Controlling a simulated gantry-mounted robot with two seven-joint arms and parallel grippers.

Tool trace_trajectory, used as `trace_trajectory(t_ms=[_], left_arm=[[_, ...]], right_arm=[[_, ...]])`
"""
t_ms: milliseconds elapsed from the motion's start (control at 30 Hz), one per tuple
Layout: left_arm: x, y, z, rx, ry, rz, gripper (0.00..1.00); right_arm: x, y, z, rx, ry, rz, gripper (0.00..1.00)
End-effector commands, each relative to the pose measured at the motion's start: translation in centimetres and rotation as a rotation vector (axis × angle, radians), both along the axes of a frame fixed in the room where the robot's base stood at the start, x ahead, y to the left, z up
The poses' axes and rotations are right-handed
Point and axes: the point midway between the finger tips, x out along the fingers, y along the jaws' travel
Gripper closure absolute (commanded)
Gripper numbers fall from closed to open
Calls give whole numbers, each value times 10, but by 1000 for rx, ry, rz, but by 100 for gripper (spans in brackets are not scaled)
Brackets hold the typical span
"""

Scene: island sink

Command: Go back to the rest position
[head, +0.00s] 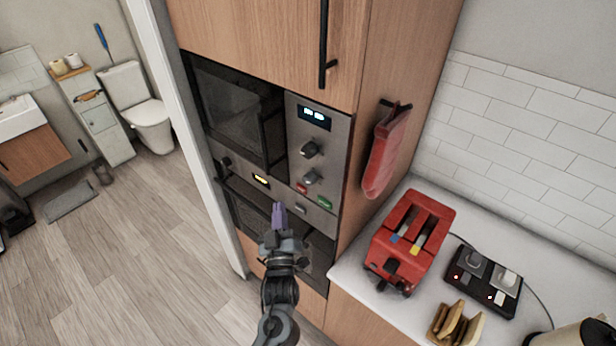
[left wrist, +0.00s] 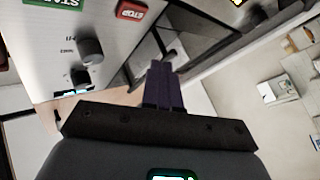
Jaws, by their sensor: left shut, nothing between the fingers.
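My left gripper (head: 279,212) shows in the head view, with purple fingers closed together and nothing between them. It is in front of the built-in oven unit, below the microwave's control panel (head: 312,150). In the left wrist view the closed purple fingers (left wrist: 164,84) point toward the appliance front. The red STOP button (left wrist: 131,9) and part of the green START button (left wrist: 52,3) show there. My right gripper is not in view.
A red toaster (head: 411,240), a black switch box (head: 482,280) and bread slices (head: 458,325) are on the white counter at right. A red mitt (head: 386,155) hangs on the cabinet side.

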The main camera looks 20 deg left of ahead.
Motion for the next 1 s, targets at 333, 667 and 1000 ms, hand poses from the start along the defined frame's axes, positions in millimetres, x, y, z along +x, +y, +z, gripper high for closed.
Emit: trace_trajectory(t_ms=[333, 667, 1000], left_arm=[[-21, 6, -43, 19, 77, 1, 100], [-108, 28, -103, 63, 354, -122, 100], [-201, -10, -134, 133, 962, -436, 100]], right_arm=[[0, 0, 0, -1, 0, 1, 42], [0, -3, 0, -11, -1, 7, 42], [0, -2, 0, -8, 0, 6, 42]])
